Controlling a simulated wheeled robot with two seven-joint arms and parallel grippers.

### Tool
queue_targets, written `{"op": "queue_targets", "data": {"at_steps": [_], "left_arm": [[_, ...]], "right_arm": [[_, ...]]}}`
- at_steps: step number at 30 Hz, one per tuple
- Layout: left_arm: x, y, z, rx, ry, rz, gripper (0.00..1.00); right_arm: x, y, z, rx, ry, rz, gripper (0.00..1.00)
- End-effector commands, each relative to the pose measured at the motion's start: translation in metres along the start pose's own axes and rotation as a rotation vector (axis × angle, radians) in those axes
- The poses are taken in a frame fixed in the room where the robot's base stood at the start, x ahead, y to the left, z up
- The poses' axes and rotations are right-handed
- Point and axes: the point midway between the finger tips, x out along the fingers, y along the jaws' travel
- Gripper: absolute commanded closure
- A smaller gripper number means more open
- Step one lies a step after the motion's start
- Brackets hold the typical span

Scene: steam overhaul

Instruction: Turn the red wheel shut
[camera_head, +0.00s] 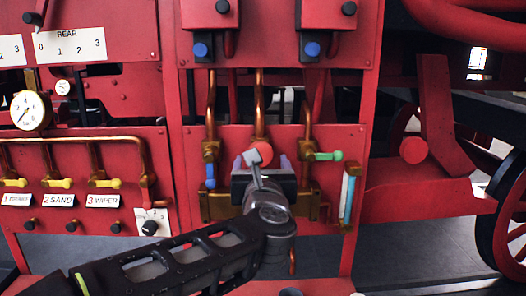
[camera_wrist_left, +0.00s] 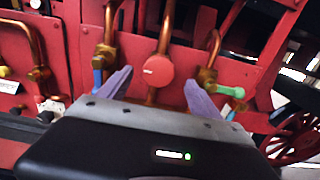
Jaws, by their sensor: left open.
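The red wheel (camera_head: 262,153) is a small round red disc in front of a copper pipe on the red panel. My left gripper (camera_head: 262,162) is in front of it and hides its lower part in the head view. In the left wrist view the red wheel (camera_wrist_left: 158,70) shows face-on, a little beyond and between the two purple fingertips. The left gripper (camera_wrist_left: 158,84) is open, with its fingers spread to either side of the wheel. I cannot tell whether either finger touches it. My right gripper is not in view.
A blue handle (camera_head: 210,176) hangs left of the wheel, and a green handle (camera_head: 328,156) sticks out to its right. A glass gauge tube (camera_head: 347,194) stands farther right. Yellow-handled valves (camera_head: 58,183) and a round gauge (camera_head: 29,111) are on the left panel.

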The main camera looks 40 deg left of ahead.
Motion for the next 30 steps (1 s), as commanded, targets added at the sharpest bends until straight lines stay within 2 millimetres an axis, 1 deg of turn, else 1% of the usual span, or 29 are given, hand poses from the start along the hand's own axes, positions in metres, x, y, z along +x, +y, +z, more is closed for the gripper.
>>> {"op": "queue_targets", "data": {"at_steps": [5,12,15,19,26,30], "left_arm": [[0.021,0.0,0.0,0.002,0.004,0.001,0.26],[0.059,0.0,0.001,0.002,0.003,0.001,0.26],[0.069,0.0,0.0,0.001,0.002,0.001,0.26],[0.074,0.001,0.0,0.0,0.001,0.001,0.26],[0.073,0.0,0.0,0.0,0.001,0.001,0.27],[0.073,0.0,0.0,0.0,0.001,0.001,0.38]], "right_arm": [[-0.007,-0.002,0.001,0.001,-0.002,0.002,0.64],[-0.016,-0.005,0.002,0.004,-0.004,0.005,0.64],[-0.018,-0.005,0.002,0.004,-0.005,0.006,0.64],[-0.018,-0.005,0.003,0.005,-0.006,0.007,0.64],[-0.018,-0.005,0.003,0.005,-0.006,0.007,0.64],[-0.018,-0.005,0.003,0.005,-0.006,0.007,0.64]]}}
